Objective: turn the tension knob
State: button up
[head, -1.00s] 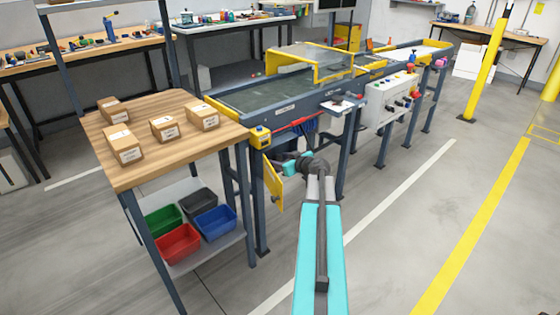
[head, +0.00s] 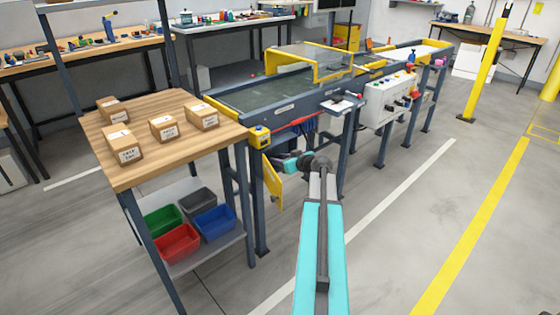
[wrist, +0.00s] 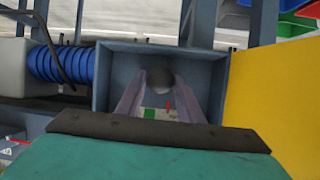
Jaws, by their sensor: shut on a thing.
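The tension knob (wrist: 160,76) is a round grey knob inside an open grey-blue box (wrist: 103,78) in the wrist view. My gripper (wrist: 160,88) reaches into the box, with its two fingers shut on the knob from both sides. A small label (wrist: 160,114) with a green patch and a red mark shows below the knob, between the fingers. The fingers hide part of the knob's sides. In the head view my arm reaches under the near end of the conveyor (head: 240,98), and the knob and fingertips are hidden.
The box's yellow door (wrist: 272,105) hangs open on the right in the wrist view; it also shows in the head view (head: 273,183). A blue coiled hose (wrist: 58,64) is close on the left.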

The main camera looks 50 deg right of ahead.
jog(key=shift+d+f+m+y+b, duration=0.1)
jog(key=shift+m+y+b, duration=0.1)
jog(key=shift+m+y, duration=0.35)
jog(key=shift+d+m+y+b, duration=0.1)
jog(key=shift+m+y+b, duration=0.05)
jog(key=shift+m+y, duration=0.4)
jog(key=m+y, duration=0.1)
jog(key=m, duration=0.1)
jog(key=shift+d+m+t+y, duration=0.15)
jog(key=shift+m+t+y, duration=0.15)
jog(key=shift+m, duration=0.1)
jog(key=m+t+y+p, duration=0.1)
jog(key=m, duration=0.2)
jog(key=shift+d+y, duration=0.1)
jog(key=shift+y, duration=0.2)
jog(key=shift+f+m+t+y+p, duration=0.15)
jog(key=shift+m+t+y+p, duration=0.35)
jog(key=shift+m, duration=0.7)
jog(key=o, duration=1.1)
jog(key=shift+c, duration=0.2)
jog(key=shift+b, duration=0.3)
